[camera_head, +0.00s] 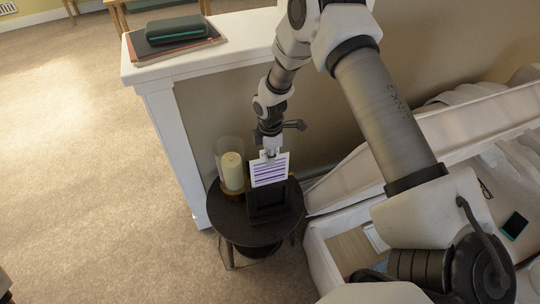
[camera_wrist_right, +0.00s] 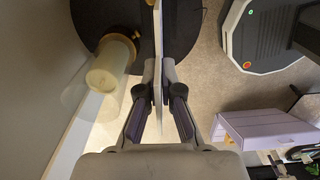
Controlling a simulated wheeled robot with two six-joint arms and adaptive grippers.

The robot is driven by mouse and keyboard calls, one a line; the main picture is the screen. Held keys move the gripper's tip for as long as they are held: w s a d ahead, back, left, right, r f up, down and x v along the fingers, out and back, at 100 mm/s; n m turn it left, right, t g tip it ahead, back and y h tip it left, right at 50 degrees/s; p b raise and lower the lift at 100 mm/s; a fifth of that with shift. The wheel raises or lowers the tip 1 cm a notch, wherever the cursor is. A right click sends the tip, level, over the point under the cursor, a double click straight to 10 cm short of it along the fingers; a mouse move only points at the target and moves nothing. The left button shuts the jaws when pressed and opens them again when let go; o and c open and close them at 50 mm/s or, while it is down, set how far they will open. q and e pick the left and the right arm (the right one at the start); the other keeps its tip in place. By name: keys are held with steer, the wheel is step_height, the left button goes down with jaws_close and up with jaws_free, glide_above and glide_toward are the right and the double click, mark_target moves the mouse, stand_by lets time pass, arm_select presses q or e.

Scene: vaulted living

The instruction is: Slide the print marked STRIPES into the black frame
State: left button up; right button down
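The white print with purple stripes (camera_head: 269,171) is upright in my right gripper (camera_head: 270,153) in the head view. The black frame (camera_head: 268,207) stands on a small round dark table (camera_head: 236,226). The print's lower edge overlaps the top of the frame in this view; I cannot tell whether it is inside the slot. In the right wrist view the print (camera_wrist_right: 157,105) shows edge-on as a thin pale strip between the fingers of my right gripper (camera_wrist_right: 159,66), which are closed on it. My left gripper is in neither view.
A cream candle (camera_head: 232,171) in a glass holder stands close left of the print, and also shows in the right wrist view (camera_wrist_right: 108,68). A white ledge (camera_head: 230,53) behind carries books and a dark green case (camera_head: 175,28). A phone (camera_head: 515,226) lies at right.

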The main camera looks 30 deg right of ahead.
mark_target(270, 181)
steer(key=shift+f+b, duration=1.2)
steer(key=shift+f, duration=0.8)
steer(key=shift+f+b, duration=2.7)
steer(key=shift+f, duration=0.8)
steer(key=shift+s+a+f+b, duration=0.15)
steer(key=shift+s+f+b, duration=0.35)
steer(key=shift+s, duration=0.05)
steer(key=c, duration=1.2)
jaws_free()
steer(key=shift+c, duration=0.2)
steer(key=shift+w+f, duration=0.45)
steer(key=shift+r, duration=0.3)
